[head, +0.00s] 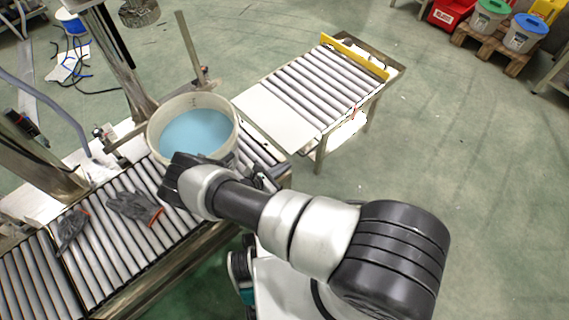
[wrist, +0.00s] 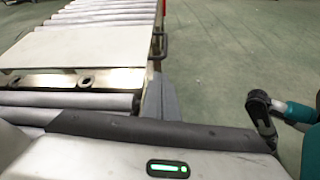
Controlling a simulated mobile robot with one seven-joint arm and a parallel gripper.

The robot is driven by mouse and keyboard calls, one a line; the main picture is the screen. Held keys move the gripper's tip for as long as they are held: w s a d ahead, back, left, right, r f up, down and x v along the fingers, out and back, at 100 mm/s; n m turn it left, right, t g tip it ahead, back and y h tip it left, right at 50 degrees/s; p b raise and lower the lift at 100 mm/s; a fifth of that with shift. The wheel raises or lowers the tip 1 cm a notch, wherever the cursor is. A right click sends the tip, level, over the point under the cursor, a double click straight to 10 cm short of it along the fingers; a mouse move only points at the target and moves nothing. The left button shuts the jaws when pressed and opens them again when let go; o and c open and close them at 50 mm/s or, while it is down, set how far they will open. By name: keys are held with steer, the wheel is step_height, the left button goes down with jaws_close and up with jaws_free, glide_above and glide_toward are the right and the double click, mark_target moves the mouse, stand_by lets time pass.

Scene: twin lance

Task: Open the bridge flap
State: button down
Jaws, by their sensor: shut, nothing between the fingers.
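The bridge flap, a pale flat plate (head: 272,116), lies level at the near end of the short roller table, facing the end of the main conveyor. In the wrist view the plate (wrist: 85,47) fills the upper left, with a dark handle (wrist: 162,44) at its right side. My gripper (wrist: 160,80) is shut and empty, its grey fingers pointing toward the plate's near right corner, below the handle. I cannot tell whether they touch anything. In the head view my arm partly hides the gripper, a dark shape (head: 263,180) near the conveyor's end.
A bucket of blue liquid (head: 194,132) stands on the main conveyor (head: 107,243), close beside my arm. Grey gloves (head: 135,207) lie on its rollers. The roller table (head: 318,83) has a yellow end bar (head: 354,57).

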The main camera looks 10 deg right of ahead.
steer(key=b+x, duration=0.1)
steer(key=x, duration=0.6)
steer(key=shift+d+b, duration=0.25)
steer(key=shift+b, duration=0.1)
steer(key=shift+w+f, duration=0.1)
